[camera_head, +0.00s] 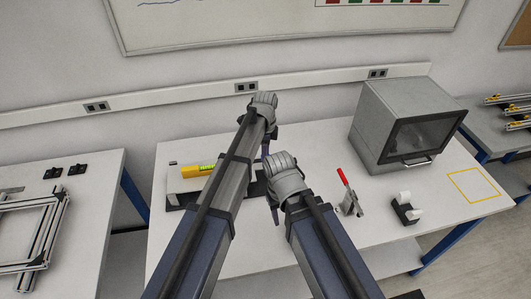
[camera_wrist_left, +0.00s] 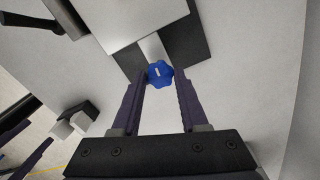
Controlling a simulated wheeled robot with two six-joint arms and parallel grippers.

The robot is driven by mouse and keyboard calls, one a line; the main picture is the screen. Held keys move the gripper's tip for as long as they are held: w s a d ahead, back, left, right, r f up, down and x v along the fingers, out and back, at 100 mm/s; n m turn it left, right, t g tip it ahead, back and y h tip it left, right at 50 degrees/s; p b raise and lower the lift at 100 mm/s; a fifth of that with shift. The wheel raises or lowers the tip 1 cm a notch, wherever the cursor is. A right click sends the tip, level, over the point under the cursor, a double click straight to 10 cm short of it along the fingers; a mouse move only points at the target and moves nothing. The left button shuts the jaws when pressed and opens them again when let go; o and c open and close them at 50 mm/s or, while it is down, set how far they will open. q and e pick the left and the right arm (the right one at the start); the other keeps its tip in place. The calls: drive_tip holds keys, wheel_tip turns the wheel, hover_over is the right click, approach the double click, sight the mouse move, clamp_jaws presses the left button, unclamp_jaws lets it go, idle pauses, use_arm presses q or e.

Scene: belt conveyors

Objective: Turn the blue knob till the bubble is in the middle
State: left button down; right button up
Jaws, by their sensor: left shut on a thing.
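The blue knob (camera_wrist_left: 160,73) is lobed and has a pale mark on top. It sits at the edge of a pale plate (camera_wrist_left: 125,15) with a dark base. My left gripper (camera_wrist_left: 160,80) is shut on the knob, one finger on each side; in the head view my left gripper (camera_head: 266,150) is partly hidden. A yellow spirit level (camera_head: 198,170) with a green vial lies on the plate, partly behind my left arm. The bubble is too small to place. My right gripper (camera_head: 274,213) is above the table right of the plate; its opening is unclear.
A grey box with a dark window (camera_head: 395,125) is at the back right. A yellow outlined square (camera_head: 473,186) on the table is empty.

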use_arm(q)
drive_tip(key=n, duration=0.8)
drive_tip(key=shift+n, duration=0.4)
drive_tip(key=n, duration=0.4)
drive_tip(key=shift+n, duration=1.8)
drive_tip(key=shift+c, duration=2.2)
unclamp_jaws()
drive_tip(key=shift+r, duration=0.1)
